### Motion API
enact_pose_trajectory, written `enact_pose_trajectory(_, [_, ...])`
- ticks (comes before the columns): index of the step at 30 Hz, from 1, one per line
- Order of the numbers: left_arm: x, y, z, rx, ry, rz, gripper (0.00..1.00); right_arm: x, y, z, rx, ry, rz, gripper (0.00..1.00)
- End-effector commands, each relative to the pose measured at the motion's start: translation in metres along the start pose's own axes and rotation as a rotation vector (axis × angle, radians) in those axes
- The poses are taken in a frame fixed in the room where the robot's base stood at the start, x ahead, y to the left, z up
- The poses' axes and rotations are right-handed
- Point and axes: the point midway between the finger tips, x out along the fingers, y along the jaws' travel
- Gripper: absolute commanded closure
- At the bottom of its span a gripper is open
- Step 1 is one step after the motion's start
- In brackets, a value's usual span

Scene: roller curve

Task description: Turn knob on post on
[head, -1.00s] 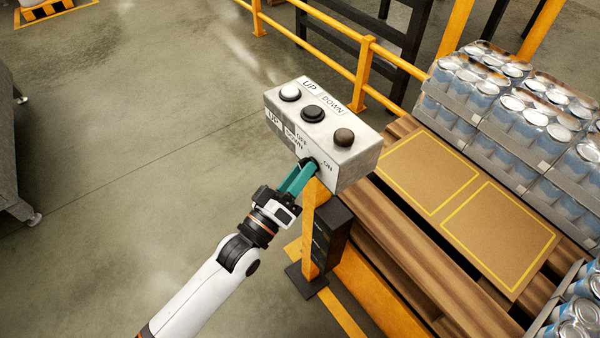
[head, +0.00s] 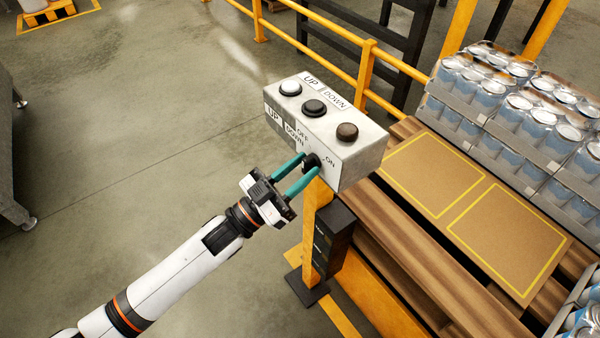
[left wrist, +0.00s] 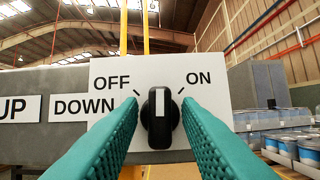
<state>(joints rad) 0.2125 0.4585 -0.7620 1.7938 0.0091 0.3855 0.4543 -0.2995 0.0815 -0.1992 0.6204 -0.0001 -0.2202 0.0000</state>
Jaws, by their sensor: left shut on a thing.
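The black knob (head: 311,160) sits on the front face of a grey control box (head: 362,164) on a yellow post (head: 314,232). In the left wrist view, the knob (left wrist: 160,118) has a white mark pointing straight up, between the OFF label (left wrist: 112,81) and the ON label (left wrist: 198,78). My left gripper (head: 310,163) has its teal fingers on either side of the knob and is shut on it. The fingers (left wrist: 160,125) also show in the left wrist view, framing the knob's lower part. My right gripper is not in view.
White, black and brown buttons top the box, the black one (head: 314,107) in the middle. A yellow railing (head: 368,72) runs behind. Pallets with cardboard (head: 430,175) and stacked cans (head: 490,100) stand to the right.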

Motion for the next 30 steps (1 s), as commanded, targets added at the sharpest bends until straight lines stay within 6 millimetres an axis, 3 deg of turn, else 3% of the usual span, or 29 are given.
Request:
enact_pose_trajectory(18, [0.0001,0.0035,0.0005,0.507,0.003,-0.210,0.92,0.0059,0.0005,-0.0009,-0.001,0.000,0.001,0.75])
enact_pose_trajectory(30, [0.0004,0.0037,0.0010,0.669,0.002,-0.278,0.92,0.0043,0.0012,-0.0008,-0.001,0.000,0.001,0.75])
